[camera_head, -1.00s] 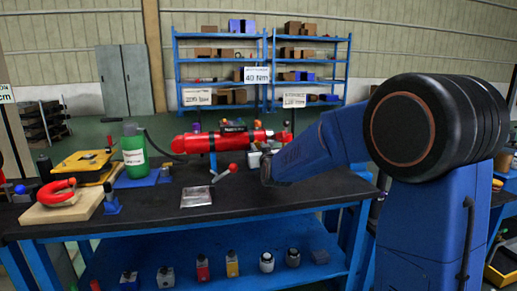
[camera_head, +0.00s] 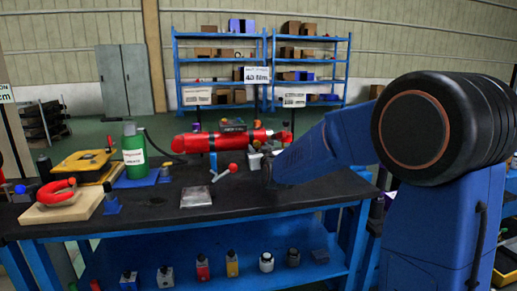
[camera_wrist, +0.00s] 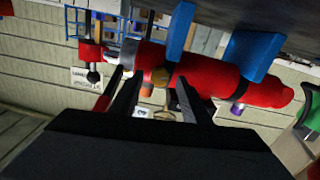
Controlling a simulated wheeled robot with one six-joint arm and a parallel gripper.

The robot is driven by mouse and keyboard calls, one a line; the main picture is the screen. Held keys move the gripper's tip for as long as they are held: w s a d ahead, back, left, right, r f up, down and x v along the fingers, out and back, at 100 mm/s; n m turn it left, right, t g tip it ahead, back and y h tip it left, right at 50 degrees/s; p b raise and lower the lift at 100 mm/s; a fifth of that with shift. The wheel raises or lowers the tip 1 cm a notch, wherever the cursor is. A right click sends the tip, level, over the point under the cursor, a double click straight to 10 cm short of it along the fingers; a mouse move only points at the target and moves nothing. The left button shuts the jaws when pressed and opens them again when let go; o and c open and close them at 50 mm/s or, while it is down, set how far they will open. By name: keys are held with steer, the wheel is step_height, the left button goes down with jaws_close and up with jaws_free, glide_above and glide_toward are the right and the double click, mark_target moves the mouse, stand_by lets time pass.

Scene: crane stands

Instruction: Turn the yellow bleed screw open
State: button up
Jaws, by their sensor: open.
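A red hydraulic cylinder (camera_head: 232,141) lies across blue supports on the dark bench. It also fills the upper part of the tilted wrist view (camera_wrist: 213,75). A small round yellow screw (camera_wrist: 160,77) shows against the cylinder's side in the wrist view, taken to be the bleed screw. My gripper (camera_wrist: 150,82) is open, its two dark fingers reaching toward the cylinder. The yellow screw lies in the gap between the fingertips, nearer the right finger. I cannot tell whether a finger touches it. In the head view my arm hides the gripper.
A red-tipped lever (camera_head: 224,172) stands before the cylinder, near a flat silver packet (camera_head: 196,196). Purple (camera_wrist: 237,108) and orange parts show beside the cylinder.

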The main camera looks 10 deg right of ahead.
steer(key=s, duration=1.6)
steer(key=s+d+f+g, duration=0.2)
steer(key=s+f+g, duration=0.2)
steer(key=s, duration=0.8)
steer(key=s+d+f+g, duration=0.2)
steer(key=s+f+g, duration=0.2)
steer(key=s, duration=0.9)
steer(key=s+d+f+m+g, duration=0.1)
steer(key=s+d+f+g, duration=0.2)
steer(key=s, duration=1)
step_height(320, 180, down, 5)
steer(key=shift+s+r+g, duration=0.15)
steer(key=shift+r+g, duration=0.05)
steer(key=shift+g, duration=0.9)
